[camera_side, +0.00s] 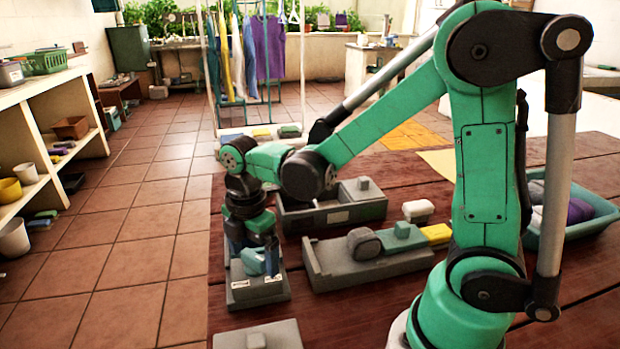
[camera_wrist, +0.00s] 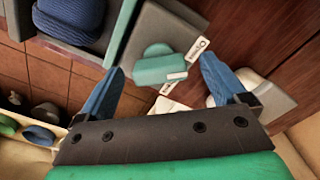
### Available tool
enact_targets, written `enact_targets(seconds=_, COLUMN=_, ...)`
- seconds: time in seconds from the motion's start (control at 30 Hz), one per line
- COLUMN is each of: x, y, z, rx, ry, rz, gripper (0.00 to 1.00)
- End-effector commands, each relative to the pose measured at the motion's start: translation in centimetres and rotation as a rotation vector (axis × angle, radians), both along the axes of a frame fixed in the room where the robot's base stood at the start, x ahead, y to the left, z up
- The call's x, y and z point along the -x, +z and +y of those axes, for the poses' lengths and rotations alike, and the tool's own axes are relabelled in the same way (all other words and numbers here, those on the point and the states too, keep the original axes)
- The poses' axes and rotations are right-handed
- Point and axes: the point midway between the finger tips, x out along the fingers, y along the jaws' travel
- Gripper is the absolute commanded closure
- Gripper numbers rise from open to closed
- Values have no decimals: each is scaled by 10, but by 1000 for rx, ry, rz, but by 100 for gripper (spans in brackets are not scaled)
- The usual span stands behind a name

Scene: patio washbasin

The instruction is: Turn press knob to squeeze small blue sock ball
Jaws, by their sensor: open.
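The press knob (camera_wrist: 155,68) is a teal bar-shaped handle on a grey block with white labels. In the side view, the small grey knob block (camera_side: 258,293) stands at the table's left edge, directly below my gripper (camera_side: 252,250). In the wrist view, the blue fingers of my gripper (camera_wrist: 163,68) are spread apart, one on each side of the knob, with gaps visible. Whether they are down at its height is unclear. The dark blue ribbed sock ball (camera_wrist: 70,20) sits in a grey trough beside a teal block. It looks dark grey in the side view (camera_side: 365,243).
The grey press trough (camera_side: 330,272) lies right of the knob block, with a teal block (camera_side: 402,230) beside the ball. Another grey tray (camera_side: 300,218) stands behind it. A grey slab (camera_side: 258,336) lies in front. A blue basin (camera_side: 575,228) stands at the right.

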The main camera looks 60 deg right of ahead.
Motion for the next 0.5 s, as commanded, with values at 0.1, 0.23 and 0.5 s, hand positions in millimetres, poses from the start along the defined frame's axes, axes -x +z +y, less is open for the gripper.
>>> enact_targets(seconds=0.1, x=0, y=0, z=0, rx=0, ry=0, rz=0, gripper=8)
enact_targets(seconds=0.23, x=0, y=0, z=0, rx=0, ry=0, rz=0, gripper=19)
enact_targets(seconds=0.5, x=0, y=0, z=0, rx=0, ry=-1, rz=0, gripper=92)
